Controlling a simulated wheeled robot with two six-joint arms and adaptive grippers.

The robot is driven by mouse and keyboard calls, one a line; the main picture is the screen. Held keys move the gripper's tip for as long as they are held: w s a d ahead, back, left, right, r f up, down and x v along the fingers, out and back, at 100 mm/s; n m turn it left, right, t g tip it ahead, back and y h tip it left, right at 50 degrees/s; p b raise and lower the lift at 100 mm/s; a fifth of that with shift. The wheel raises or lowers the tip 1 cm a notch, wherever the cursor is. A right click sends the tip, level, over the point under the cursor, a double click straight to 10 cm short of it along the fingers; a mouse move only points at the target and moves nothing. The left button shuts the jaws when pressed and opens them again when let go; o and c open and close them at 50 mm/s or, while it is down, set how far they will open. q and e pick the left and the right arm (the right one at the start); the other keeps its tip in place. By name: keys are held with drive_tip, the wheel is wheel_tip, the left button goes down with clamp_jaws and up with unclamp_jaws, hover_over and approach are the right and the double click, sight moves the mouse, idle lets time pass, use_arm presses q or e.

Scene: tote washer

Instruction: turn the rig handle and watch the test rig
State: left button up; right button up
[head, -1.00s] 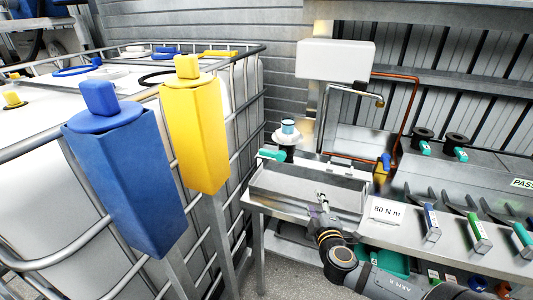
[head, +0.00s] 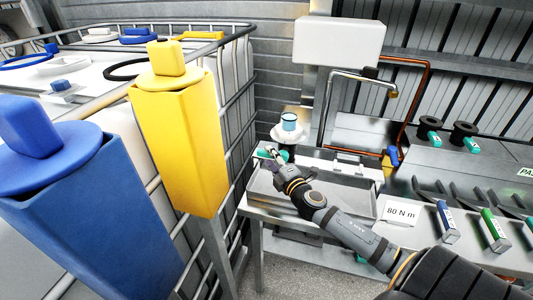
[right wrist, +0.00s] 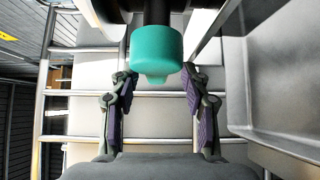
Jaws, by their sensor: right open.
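The rig handle has a teal grip (head: 264,154) and sticks out to the left of the test rig (head: 289,134), a dark and white stand with a pale blue clear cup (head: 289,121) on top. My right gripper (head: 273,155) is at the handle and partly covers it in the head view. In the right wrist view the teal grip (right wrist: 155,55) lies ahead, centred between the two open fingers (right wrist: 160,80), with a gap on each side. Its rounded end is level with the fingertips. My left gripper is in no view.
A card reading 80 N m (head: 400,212) stands on the bench.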

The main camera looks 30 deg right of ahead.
drive_tip(key=shift+w+r+p, duration=0.45)
drive_tip(key=shift+w+p, duration=0.05)
drive_tip(key=shift+w, duration=0.45)
drive_tip(key=shift+w+f, duration=0.3)
drive_tip(key=shift+w, duration=0.1)
drive_tip(key=c, duration=0.3)
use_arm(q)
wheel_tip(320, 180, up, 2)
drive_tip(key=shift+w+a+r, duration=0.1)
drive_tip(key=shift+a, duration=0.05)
use_arm(e)
clamp_jaws()
